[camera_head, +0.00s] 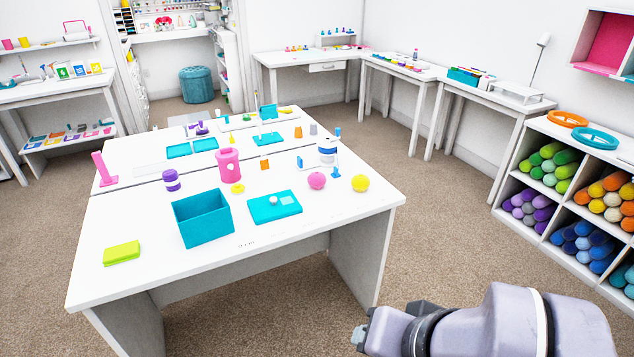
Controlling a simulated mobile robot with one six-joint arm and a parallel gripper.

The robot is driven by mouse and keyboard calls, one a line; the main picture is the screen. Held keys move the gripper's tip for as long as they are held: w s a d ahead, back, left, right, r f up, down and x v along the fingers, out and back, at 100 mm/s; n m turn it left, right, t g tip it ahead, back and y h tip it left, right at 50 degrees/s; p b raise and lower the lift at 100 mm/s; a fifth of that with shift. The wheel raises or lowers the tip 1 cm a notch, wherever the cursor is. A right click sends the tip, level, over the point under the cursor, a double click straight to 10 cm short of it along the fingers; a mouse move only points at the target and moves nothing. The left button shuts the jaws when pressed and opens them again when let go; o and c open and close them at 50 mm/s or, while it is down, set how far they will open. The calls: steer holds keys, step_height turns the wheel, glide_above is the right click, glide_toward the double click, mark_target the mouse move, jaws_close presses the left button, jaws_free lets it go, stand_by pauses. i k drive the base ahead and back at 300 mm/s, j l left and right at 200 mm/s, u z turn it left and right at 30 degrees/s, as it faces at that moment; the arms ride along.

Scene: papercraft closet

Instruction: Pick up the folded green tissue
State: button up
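A flat yellow-green folded piece (121,253), which looks like the folded green tissue, lies on the white table (150,285) near its front left corner. Nothing lies on top of it. My arm shows at the lower right, in front of the table's right end and well apart from the green piece. The fingers of my gripper cannot be made out in this view.
A teal open box (203,218) stands right of the green piece. A teal tray (274,206), pink ball (316,180), yellow ball (360,183), pink canister (228,165) and purple jar (171,180) stand farther right or back. A shelf (575,215) of rolls stands at the right. Carpet is clear between.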

mark_target(125, 251)
steer(key=u, duration=1.5)
steer(key=i+j+u, duration=0.1)
steer(key=i+j, duration=0.15)
steer(key=i, duration=0.35)
steer(key=i+j+u, duration=0.1)
steer(key=i, duration=0.5)
steer(key=i+j+u, duration=0.1)
steer(key=i+j, duration=0.15)
steer(key=i, duration=0.35)
